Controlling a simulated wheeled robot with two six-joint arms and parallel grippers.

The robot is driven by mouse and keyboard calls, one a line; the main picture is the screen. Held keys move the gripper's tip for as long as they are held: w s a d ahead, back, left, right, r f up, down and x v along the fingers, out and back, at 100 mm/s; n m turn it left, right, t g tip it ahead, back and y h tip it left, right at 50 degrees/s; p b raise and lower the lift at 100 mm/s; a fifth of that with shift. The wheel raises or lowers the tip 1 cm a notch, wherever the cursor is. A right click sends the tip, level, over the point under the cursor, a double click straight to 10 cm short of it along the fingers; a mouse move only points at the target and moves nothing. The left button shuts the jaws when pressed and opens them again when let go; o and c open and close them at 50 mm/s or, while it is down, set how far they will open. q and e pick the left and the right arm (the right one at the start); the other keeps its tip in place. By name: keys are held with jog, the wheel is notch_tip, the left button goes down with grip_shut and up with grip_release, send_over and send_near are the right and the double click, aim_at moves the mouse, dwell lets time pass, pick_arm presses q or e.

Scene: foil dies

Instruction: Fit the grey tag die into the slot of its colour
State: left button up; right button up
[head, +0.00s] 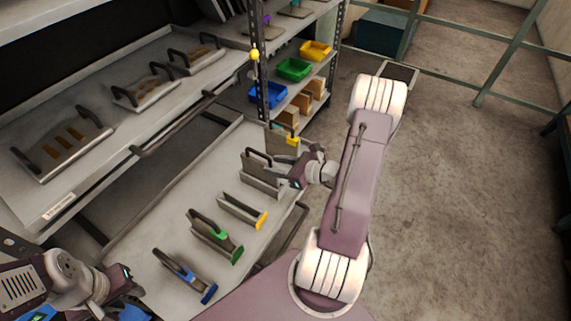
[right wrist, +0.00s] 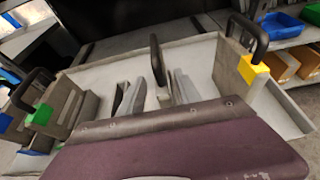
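The grey tag die (head: 256,165), a grey plate with a dark handle, stands upright at its slot (head: 262,187) near the far end of the table. I cannot tell how deep it sits. My right gripper (head: 297,175) is at its right end; the grey tag is hidden. In the right wrist view the dark handle (right wrist: 157,60) rises edge-on between the fingers (right wrist: 157,92), which look closed on the die. My left gripper (head: 128,310) is low at the left, partly cut off and away from the dies; its fingers are unclear.
The yellow tag die (head: 285,140) stands beyond the grey one. The yellow slot (head: 243,211) is empty. The green die (head: 210,230) and blue die (head: 182,272) stand nearer. A shelf with blue, green and yellow bins (head: 293,69) is behind; open floor lies right.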

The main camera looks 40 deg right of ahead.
jog(key=v, duration=0.5)
jog(key=s+a+n+g+y, duration=0.2)
jog(key=a+n+g+y, duration=0.25)
jog(key=a+n, duration=0.4)
jog(key=s+a+n+g+h, duration=0.5)
jog(key=s+a+n+g, duration=0.35)
jog(key=n, duration=0.55)
jog(key=w+n+h, duration=0.1)
jog(key=n, duration=0.2)
jog(key=d+r+n+t+h, duration=0.1)
jog(key=n+h, duration=0.1)
jog(key=n, duration=0.1)
jog(key=w+n+h, duration=0.1)
jog(key=n, duration=0.2)
jog(key=shift+w+d+r+t+p, duration=0.3)
jog(key=shift+r+p, duration=0.05)
